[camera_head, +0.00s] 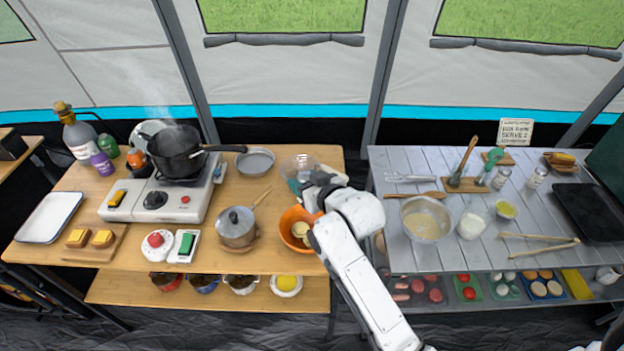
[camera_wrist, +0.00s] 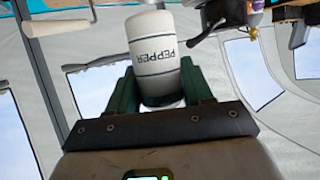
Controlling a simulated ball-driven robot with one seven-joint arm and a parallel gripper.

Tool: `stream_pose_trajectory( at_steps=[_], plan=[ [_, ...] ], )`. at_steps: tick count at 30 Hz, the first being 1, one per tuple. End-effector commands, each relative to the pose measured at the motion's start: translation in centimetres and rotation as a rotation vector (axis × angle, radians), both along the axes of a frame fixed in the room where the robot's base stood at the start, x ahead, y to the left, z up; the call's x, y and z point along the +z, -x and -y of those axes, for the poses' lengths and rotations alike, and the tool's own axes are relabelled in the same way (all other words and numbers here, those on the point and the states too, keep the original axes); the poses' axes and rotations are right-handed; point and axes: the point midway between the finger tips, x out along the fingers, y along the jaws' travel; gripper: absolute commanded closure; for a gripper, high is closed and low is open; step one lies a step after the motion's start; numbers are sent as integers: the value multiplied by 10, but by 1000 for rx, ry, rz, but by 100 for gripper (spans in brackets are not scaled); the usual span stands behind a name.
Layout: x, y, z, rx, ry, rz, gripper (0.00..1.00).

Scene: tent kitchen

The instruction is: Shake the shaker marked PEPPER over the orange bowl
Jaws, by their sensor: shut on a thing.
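The shaker marked PEPPER (camera_wrist: 154,52), a white cylinder with a dark band and lettering, is between the green fingers of my gripper (camera_wrist: 160,88) in the wrist view. The jaws are shut on it. In the head view my gripper (camera_head: 306,186) is above the wooden table, just behind the orange bowl (camera_head: 287,220). The bowl stands near the table's right edge, partly hidden by my arm, with something pale yellow inside.
A lidded saucepan (camera_head: 237,229) stands left of the bowl. A clear bowl (camera_head: 298,164) is behind my gripper. A steaming dark pot (camera_head: 176,150) sits on the stove. Two similar shakers (camera_head: 501,178) (camera_head: 537,177) stand on the grey table. A gap separates the tables.

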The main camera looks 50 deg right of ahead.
Motion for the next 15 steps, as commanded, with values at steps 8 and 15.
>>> stream_pose_trajectory(
  at_steps=[8, 15],
  plan=[
    [-16, -1, -3, -3, -262, 96, 82],
    [-39, -3, -9, -4, -587, 218, 82]
  ],
)
